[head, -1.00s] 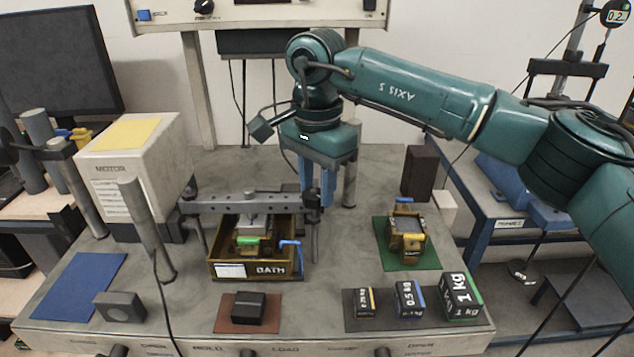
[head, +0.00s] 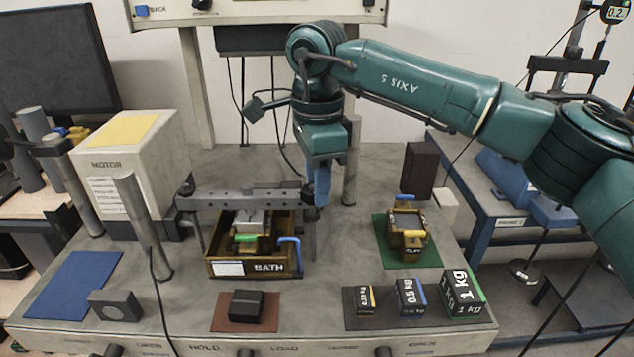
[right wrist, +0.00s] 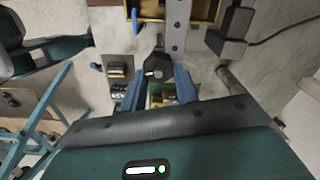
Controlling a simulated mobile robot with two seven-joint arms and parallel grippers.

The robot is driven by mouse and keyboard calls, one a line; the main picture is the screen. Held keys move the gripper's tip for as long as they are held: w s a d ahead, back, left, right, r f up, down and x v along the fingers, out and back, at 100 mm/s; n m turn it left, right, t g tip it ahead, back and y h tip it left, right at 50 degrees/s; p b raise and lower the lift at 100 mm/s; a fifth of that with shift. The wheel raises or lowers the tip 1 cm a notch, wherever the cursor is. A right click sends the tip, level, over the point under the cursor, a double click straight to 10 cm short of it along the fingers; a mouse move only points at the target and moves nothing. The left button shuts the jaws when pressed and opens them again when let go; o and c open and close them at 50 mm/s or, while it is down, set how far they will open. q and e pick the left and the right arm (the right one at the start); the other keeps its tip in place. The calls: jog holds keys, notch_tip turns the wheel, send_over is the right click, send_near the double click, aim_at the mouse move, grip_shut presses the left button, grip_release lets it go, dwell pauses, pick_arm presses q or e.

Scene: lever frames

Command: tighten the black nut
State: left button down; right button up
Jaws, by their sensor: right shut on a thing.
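The black nut (right wrist: 158,67) is a dark hexagonal piece at the end of the grey lever bar, seen in the right wrist view between two blue fingers. My right gripper (right wrist: 158,84) is shut on it. In the head view my right gripper (head: 322,192) points down at the right end of the perforated lever bar (head: 240,200), its fingers seen nearly edge-on and largely hiding the nut. My left gripper is not in view.
A BATH box (head: 225,268) stands under the bar. A MOTOR box (head: 130,165) and an upright post (head: 145,225) are at left. A small clamp-like block sits on a green mat (head: 408,262) at right. Black weights (head: 462,296) and a black block (head: 247,305) lie in front.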

jog(key=m, duration=0.2)
jog(key=shift+s+m+b, duration=0.1)
jog(key=shift+m+b, duration=0.2)
jog(key=shift+m, duration=0.1)
jog(key=m, duration=0.2)
jog(key=shift+m+b, duration=0.3)
jog(key=shift+m, duration=0.1)
jog(key=m, duration=0.3)
jog(key=shift+s+b, duration=0.15)
jog(key=shift+b, duration=0.25)
jog(key=shift+s+a+m+b, duration=0.1)
jog(key=shift+m+b, duration=0.2)
jog(key=shift+m, duration=1.3)
jog(key=o, duration=1)
notch_tip(320, 180, up, 13)
jog(key=shift+r+p, duration=0.1)
jog(key=shift+p, duration=0.25)
